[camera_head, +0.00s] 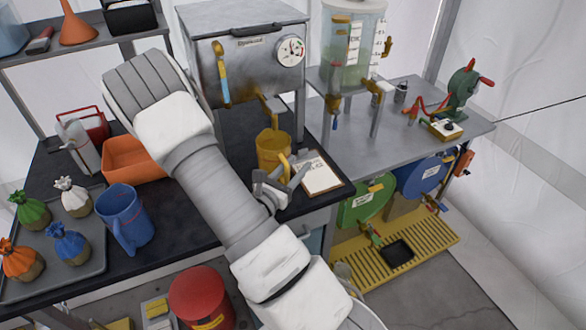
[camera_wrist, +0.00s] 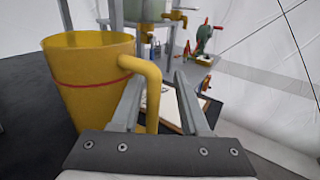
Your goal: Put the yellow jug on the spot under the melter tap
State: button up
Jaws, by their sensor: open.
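The yellow jug (camera_head: 270,152) stands upright on the dark bench top, in front of the steel melter (camera_head: 245,55). The melter tap (camera_head: 268,108) is just above the jug's rim in the head view. I cannot see the spot under the tap. The wrist view shows the yellow jug (camera_wrist: 88,85) large at left, with a red band and its handle towards me. My gripper (camera_head: 288,178) is open beside the jug. In the wrist view the handle appears between the fingers of my gripper (camera_wrist: 158,85), and they do not grip it.
A clipboard (camera_head: 318,172) lies right of the jug, close to my gripper. A blue jug (camera_head: 124,215), an orange bin (camera_head: 132,160) and a tray (camera_head: 75,276) of tied bags stand to the left. A lower grey table (camera_head: 430,110) with a clear tank stands at right.

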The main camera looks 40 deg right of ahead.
jog(key=v, duration=1.1)
jog(key=shift+s+a+r+b, duration=0.1)
jog(key=shift+a+b, duration=0.2)
jog(key=shift+s+a+r, duration=0.1)
jog(key=shift+s+r, duration=0.05)
jog(key=s+r+m+g+y, duration=0.7)
jog(key=s+m+g, duration=0.25)
jog(key=m, duration=0.45)
jog(key=a+r+m+t+y, duration=0.7)
jog(key=a+r+t+y, duration=0.2)
jog(key=a, duration=0.4)
notch_tip(320, 180, up, 3)
jog(key=shift+s+f+m+y, duration=0.15)
jog(key=shift+s+m+y, duration=0.15)
jog(key=shift+m+y, duration=0.15)
